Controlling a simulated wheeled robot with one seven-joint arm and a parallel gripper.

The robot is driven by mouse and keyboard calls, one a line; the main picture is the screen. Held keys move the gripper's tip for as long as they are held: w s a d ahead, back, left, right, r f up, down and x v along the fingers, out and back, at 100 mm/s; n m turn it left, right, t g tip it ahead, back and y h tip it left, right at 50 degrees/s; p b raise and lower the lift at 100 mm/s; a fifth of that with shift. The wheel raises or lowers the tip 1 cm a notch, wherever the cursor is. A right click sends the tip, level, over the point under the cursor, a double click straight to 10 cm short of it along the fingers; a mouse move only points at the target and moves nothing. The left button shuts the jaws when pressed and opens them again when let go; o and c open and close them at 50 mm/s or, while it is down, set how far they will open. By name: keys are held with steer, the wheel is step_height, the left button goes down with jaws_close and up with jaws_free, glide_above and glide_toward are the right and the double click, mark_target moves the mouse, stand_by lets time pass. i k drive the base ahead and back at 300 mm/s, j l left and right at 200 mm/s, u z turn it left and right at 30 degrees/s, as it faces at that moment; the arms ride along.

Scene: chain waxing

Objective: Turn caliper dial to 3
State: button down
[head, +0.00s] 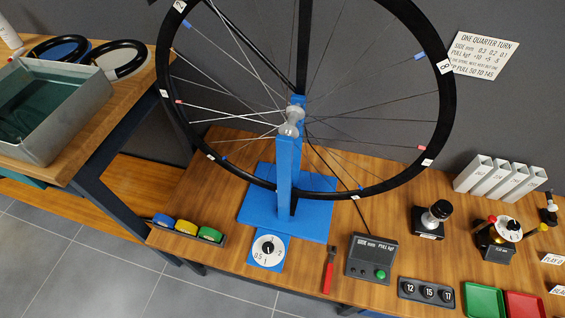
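A white round dial (268,251) with a black knob at its centre lies on a small blue plate in front of the wheel stand. A mark reading 0.5 shows at its lower left; the other marks are too small to read surely. Another white dial (508,229) sits on a black device at the right, with a red part and a yellow part beside it. I cannot tell from the view which one is the caliper dial, nor the exact setting of either. My gripper is not in view.
A spoked wheel (449,104) stands in a blue stand (285,175) behind the front dial. A grey box (371,258) with a green button, a red-handled tool (328,271) and a tray of coloured rolls (187,227) are nearby. A metal basin (85,125) stands at left.

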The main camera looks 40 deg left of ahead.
mark_target(267, 247)
steer(key=u, duration=1.2)
